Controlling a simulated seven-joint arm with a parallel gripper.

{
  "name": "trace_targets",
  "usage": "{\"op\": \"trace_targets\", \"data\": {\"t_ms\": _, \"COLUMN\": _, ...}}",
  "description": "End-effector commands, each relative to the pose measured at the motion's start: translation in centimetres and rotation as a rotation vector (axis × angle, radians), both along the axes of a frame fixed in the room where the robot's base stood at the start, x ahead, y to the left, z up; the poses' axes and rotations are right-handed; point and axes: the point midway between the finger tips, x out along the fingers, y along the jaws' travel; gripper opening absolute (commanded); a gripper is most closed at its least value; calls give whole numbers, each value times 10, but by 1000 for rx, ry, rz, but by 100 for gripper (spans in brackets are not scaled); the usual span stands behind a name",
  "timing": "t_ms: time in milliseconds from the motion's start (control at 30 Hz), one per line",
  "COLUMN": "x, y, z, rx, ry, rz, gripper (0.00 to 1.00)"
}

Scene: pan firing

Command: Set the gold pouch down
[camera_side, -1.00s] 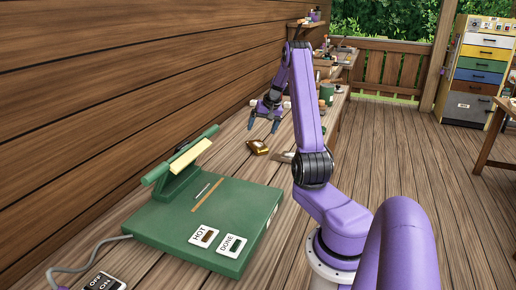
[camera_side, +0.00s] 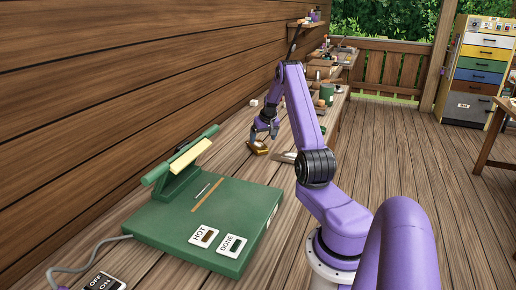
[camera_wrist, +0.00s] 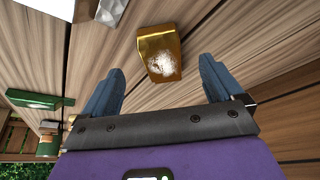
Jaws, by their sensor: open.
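The gold pouch (camera_side: 257,147) lies on the wooden bench beyond the green press. In the wrist view, the pouch (camera_wrist: 160,40) is a shiny gold packet with a pale, bright patch near its lower end. My gripper (camera_side: 264,133) is low over the bench, just above the pouch in the side view. In the wrist view, the fingers (camera_wrist: 160,66) are spread wide, with the pouch ahead of and between them and a gap on both sides. Whether the fingertips are level with the pouch is unclear.
The green press (camera_side: 170,230) with HOT and DONE labels stands on the near bench. A grey-white block (camera_side: 283,157) lies right of the pouch. A green container (camera_side: 326,93) and small items stand farther back. The wooden wall runs along the left. Bench between press and pouch is clear.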

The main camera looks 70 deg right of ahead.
Motion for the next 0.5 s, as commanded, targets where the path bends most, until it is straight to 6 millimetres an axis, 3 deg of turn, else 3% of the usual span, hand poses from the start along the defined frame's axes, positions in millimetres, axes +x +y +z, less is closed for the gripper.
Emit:
{"op": "trace_targets", "data": {"t_ms": 267, "x": 5, "y": -5, "z": -15, "rx": -1, "ry": -1, "rz": 0, "gripper": 94}}
{"op": "trace_targets", "data": {"t_ms": 500, "x": 13, "y": -13, "z": -42, "rx": 1, "ry": 0, "rz": 0, "gripper": 94}}
